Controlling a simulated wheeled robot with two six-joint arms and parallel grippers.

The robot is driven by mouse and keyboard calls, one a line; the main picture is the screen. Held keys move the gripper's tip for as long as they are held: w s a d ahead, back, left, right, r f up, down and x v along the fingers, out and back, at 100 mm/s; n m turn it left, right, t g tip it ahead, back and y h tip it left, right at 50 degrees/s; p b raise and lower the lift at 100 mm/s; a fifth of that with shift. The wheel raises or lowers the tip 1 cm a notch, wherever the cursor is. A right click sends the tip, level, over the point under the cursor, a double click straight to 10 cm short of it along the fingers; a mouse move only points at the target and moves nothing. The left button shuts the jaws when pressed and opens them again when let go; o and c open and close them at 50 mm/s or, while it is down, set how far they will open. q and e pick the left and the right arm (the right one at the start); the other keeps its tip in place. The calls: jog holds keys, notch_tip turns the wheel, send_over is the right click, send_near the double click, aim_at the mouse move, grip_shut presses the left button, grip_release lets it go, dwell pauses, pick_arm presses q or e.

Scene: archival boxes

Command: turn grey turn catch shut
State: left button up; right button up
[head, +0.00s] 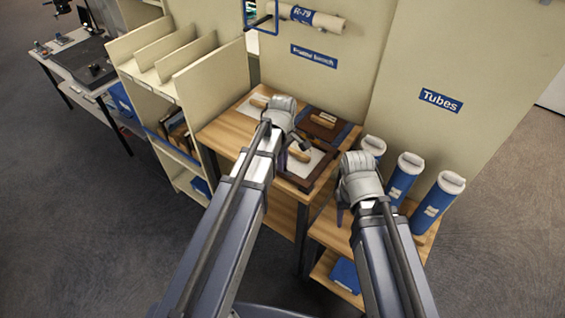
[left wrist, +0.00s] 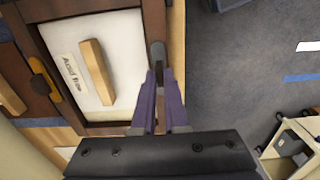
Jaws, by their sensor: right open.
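A dark brown picture frame (left wrist: 112,122) with a white backing, a wooden bar and an "Acid free" label lies on the wooden bench. It also shows in the head view (head: 318,166), partly behind my left arm. A grey turn catch (left wrist: 158,51) is at the frame's right edge in the left wrist view. My left gripper (left wrist: 160,76) is there, its purple fingers close together, seemingly beside the catch's near end. Whether they press on it is unclear. An orange catch (left wrist: 41,80) is on the opposite edge. My right gripper (head: 341,214) is open over the lower shelf unit, partly hidden.
Another brown frame (head: 327,124) lies behind on the bench (head: 228,128). Several blue tubes (head: 441,196) stand at right by a wall labelled "Tubes" (head: 440,100). A tall cream rack (head: 213,97) stands at left. The floor (head: 75,220) at front left is free.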

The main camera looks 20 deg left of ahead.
pick_arm(q)
grip_shut()
dwell(0.3)
jog(key=m, duration=1.3)
jog(key=shift+m, duration=2.4)
